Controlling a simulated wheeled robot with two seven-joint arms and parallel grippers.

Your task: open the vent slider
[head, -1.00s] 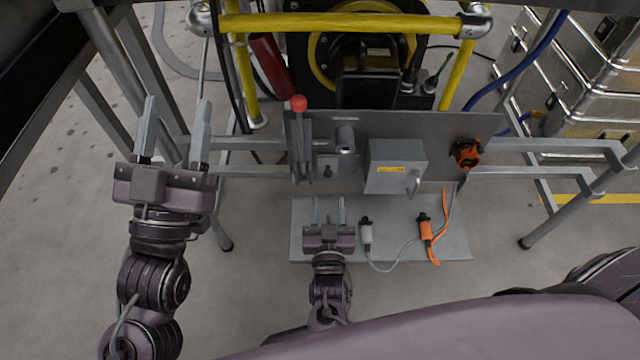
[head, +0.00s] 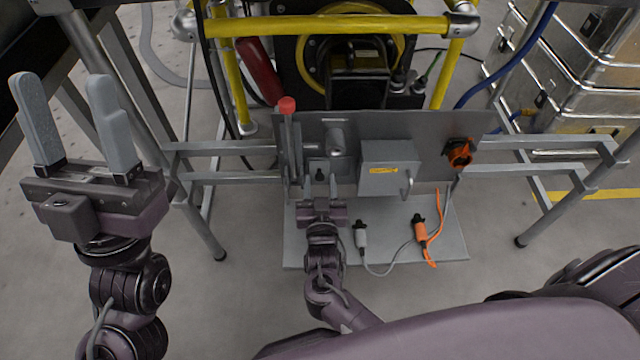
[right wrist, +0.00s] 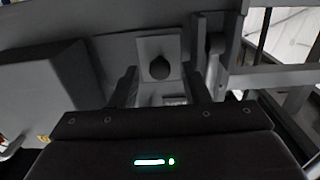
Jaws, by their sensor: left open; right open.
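A small grey plate with a dark knob, which looks like the vent slider (head: 319,166), is on the upright grey panel, between the red-topped lever and the grey box. In the right wrist view the plate and its dark knob (right wrist: 160,67) show beyond the fingers, roughly centred. My right gripper (head: 321,184) is open and empty in front of the plate, with its fingers on either side of the knob's line. I cannot tell whether they touch it. My left gripper (head: 64,85) is open and empty, far left of the panel.
A red-topped lever (head: 287,106) stands left of the plate. A grey box (head: 388,170) with a handle is to its right, and an orange socket (head: 459,153) is further right. Grey and orange plugs with cables lie on the lower shelf (head: 300,255). Yellow rails stand behind.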

